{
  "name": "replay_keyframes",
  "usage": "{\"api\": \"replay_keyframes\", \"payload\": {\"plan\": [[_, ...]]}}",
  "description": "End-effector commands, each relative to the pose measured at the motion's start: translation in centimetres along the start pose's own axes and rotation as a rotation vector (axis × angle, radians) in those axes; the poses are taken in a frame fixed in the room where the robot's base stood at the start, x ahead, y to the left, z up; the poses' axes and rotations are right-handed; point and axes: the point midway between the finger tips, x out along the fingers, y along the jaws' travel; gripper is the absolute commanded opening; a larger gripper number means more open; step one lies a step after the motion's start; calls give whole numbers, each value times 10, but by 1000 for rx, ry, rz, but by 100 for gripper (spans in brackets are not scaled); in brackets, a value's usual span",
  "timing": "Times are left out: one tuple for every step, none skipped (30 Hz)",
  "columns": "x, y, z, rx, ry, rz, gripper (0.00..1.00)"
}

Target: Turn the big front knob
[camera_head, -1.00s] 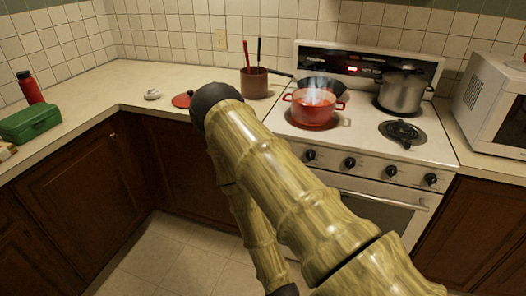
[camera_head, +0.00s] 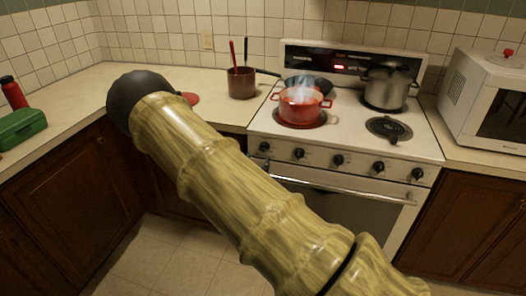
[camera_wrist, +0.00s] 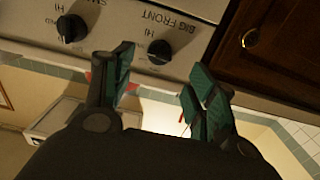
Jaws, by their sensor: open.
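The big front knob (camera_wrist: 158,52) is black, with the words "BIG FRONT" beside it upside down in the wrist view. In the head view it appears to be the leftmost knob (camera_head: 264,146) on the white stove front. My gripper (camera_wrist: 160,80) is open, with its green-padded fingers apart and nothing between them. The knob lies just beyond the fingertips, roughly in line with the gap; I see no contact.
Another black knob (camera_wrist: 70,28) sits close by on the panel. The oven handle (camera_head: 335,190) runs below the knobs. A steaming red pot (camera_head: 302,108) and a steel pot (camera_head: 388,90) stand on the stove. A dark wooden cabinet (camera_wrist: 270,45) adjoins the panel.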

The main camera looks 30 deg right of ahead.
Motion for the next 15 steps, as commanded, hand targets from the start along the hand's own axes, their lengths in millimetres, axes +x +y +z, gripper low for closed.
{"api": "replay_keyframes", "payload": {"plan": [[9, 0, -2, 0, 0, 1, 57], [14, 0, -2, 1, 0, 1, 57], [21, 0, -2, 1, 1, 1, 57], [26, 1, -2, 0, 0, 1, 57], [31, 1, -2, 0, 0, 1, 57], [37, 1, -2, 0, -1, 1, 57], [42, 1, -2, 0, -1, 1, 57], [46, 0, -2, 1, -1, 0, 57], [52, 0, -1, 0, 0, 0, 57], [56, 1, -1, 0, -1, 0, 57], [60, 1, -1, 0, -1, 0, 57], [65, 1, -1, 0, -2, 1, 57], [68, 1, 0, 0, -2, 1, 57], [70, 1, 0, 0, -2, 1, 57], [73, 0, 0, 0, -1, 0, 57]]}}
